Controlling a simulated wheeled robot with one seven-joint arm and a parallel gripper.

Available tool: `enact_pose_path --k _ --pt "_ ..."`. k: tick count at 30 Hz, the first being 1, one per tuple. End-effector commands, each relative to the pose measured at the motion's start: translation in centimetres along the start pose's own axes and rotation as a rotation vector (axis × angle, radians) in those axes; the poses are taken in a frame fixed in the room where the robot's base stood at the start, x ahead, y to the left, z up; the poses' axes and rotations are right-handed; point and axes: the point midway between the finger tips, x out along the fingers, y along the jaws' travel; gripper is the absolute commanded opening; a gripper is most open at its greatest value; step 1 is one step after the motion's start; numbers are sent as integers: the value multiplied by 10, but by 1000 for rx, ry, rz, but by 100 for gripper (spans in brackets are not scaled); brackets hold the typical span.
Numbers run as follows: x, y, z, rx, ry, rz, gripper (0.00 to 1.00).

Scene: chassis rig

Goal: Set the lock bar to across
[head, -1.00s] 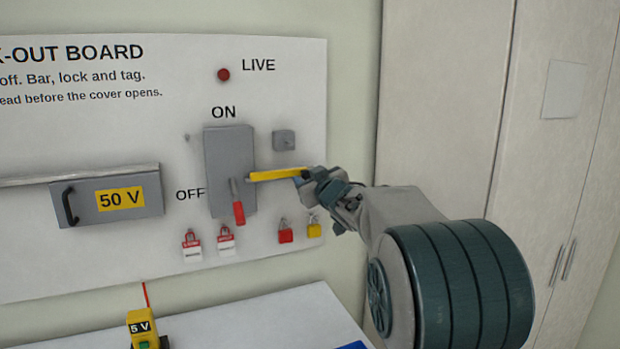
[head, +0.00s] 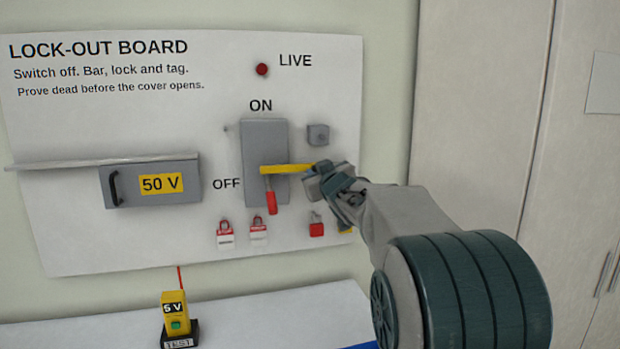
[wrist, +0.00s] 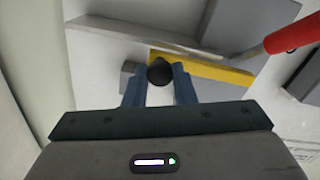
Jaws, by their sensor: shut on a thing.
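The yellow lock bar (head: 288,169) lies nearly level across the front of the grey switch box (head: 265,136), reaching from the gripper on the right to the box's middle. My gripper (head: 318,177) is at the bar's right end. In the wrist view the fingers (wrist: 160,82) are shut on the bar's round black knob (wrist: 160,72), with the yellow bar (wrist: 205,68) running right behind it. The red switch handle (head: 271,201) points down, beside the OFF label. It also shows in the wrist view (wrist: 292,37).
Red-and-white tags (head: 225,234) and a red padlock (head: 316,226) hang below the box. A small grey block (head: 318,134) is above the gripper. A grey 50 V cover (head: 150,184) is at left. A yellow tester (head: 175,315) stands on the white bench (head: 270,308).

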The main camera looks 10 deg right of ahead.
Motion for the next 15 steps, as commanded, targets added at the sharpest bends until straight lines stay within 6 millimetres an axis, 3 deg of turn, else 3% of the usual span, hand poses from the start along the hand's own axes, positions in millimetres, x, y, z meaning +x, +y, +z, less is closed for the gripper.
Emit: enact_pose_path --k 7,8,9,10,15 --pt "1 -5 0 0 -1 -8 0" --pt "1 -6 0 0 -1 -9 29" --pt "1 -6 -1 0 -1 -9 40" --pt "1 -6 -1 0 -1 -9 46" --pt "0 -4 -1 0 0 -7 46"
